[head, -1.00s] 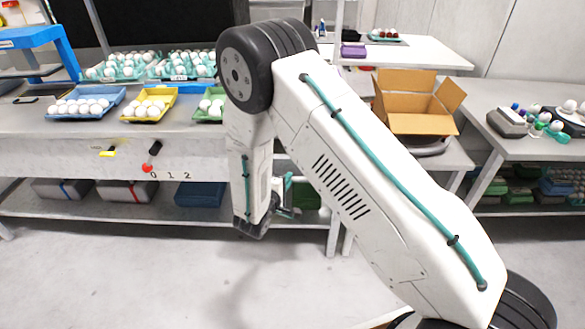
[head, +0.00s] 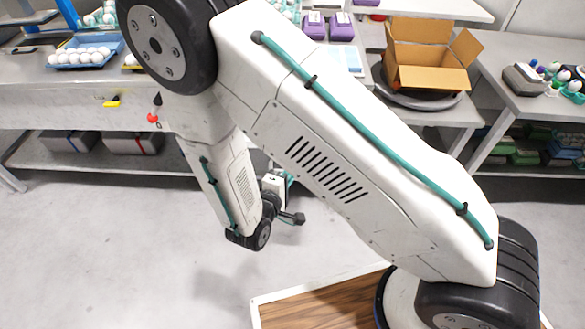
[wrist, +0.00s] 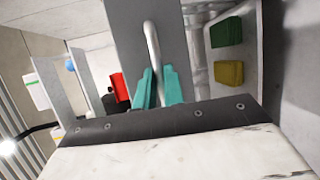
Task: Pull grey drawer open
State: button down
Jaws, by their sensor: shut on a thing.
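In the wrist view, the teal fingers of my gripper (wrist: 153,88) are shut on a slim metal bar handle (wrist: 151,42). The handle stands on a flat grey panel, the front of the grey drawer (wrist: 122,38). To the right of the panel is a grey recess holding a green block (wrist: 226,32) and a yellow block (wrist: 228,73); I cannot tell whether it is the drawer's inside. In the head view, my gripper (head: 289,181) is low, below table-top height and in front of the tables. My arm hides the drawer there.
A long grey table (head: 60,108) with egg trays stands at the left, with a shelf below. An open cardboard box (head: 428,75) stands at the back right, beside another table (head: 512,95). The pale floor in front is clear. A wood-topped platform edge (head: 325,308) shows below.

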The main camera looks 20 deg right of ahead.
jog(key=shift+a, duration=0.1)
jog(key=c, duration=1.5)
grip_release()
jog(key=shift+c, duration=0.2)
jog(key=shift+o, duration=0.2)
jog(key=v, duration=0.7)
jog(key=shift+s+a, duration=0.25)
jog(key=shift+s, duration=0.05)
